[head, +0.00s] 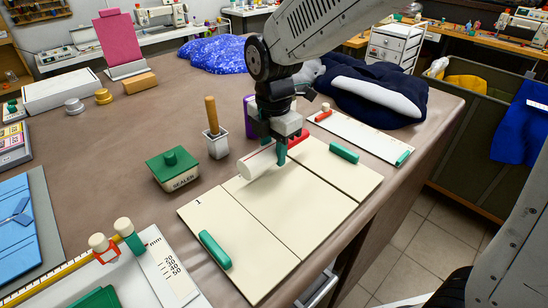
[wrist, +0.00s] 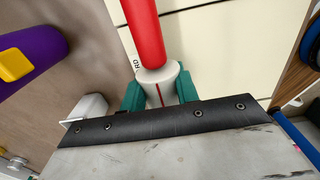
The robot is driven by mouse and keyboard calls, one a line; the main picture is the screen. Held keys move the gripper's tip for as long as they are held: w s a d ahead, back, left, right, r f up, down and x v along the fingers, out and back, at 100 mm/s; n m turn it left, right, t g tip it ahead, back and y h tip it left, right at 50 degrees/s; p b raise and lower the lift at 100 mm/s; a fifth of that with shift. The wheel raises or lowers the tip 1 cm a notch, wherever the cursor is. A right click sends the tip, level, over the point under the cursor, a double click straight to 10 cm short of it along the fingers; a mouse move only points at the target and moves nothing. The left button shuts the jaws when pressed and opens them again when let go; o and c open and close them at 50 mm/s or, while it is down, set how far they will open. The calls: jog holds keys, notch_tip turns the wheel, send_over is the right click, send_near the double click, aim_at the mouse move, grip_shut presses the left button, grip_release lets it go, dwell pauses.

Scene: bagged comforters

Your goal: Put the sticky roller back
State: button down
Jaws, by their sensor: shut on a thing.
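The sticky roller has a white roll (head: 257,164) and a red part (head: 297,138) on either side of my fingers in the head view. My gripper (head: 281,154) has teal fingers and is shut on the roller, over the cream panels (head: 285,205). In the wrist view, a white piece (wrist: 160,82) sits between the fingers (wrist: 158,97), and a red cylinder (wrist: 144,32) extends from it. The roller lies close over the panels; I cannot tell whether it touches them. A wooden handle (head: 211,114) stands in a pale cup (head: 217,145) left of my gripper.
A green-lidded sealer box (head: 172,170) stands left of the panels. Green bars (head: 215,250) lie on them. A purple object (wrist: 32,52) with a yellow part stands beside my gripper. A dark blue bundle (head: 372,92) lies behind right. The brown table's middle left (head: 110,150) is clear.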

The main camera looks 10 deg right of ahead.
aim_at(274, 145)
jog(key=shift+f, duration=1.2)
jog(key=shift+f, duration=0.1)
jog(key=c, duration=1.1)
grip_release()
jog(key=shift+o, duration=0.2)
notch_tip(274, 145, up, 12)
jog(key=shift+r, duration=0.15)
jog(key=s+d+f+m+t, duration=0.1)
jog(key=s+d+m, duration=1.7)
jog(key=s+m, duration=0.3)
jog(key=m, duration=0.3)
jog(key=shift+s+d+f+m, duration=0.15)
jog(key=shift+s+f+m, duration=0.1)
jog(key=shift+m, duration=0.15)
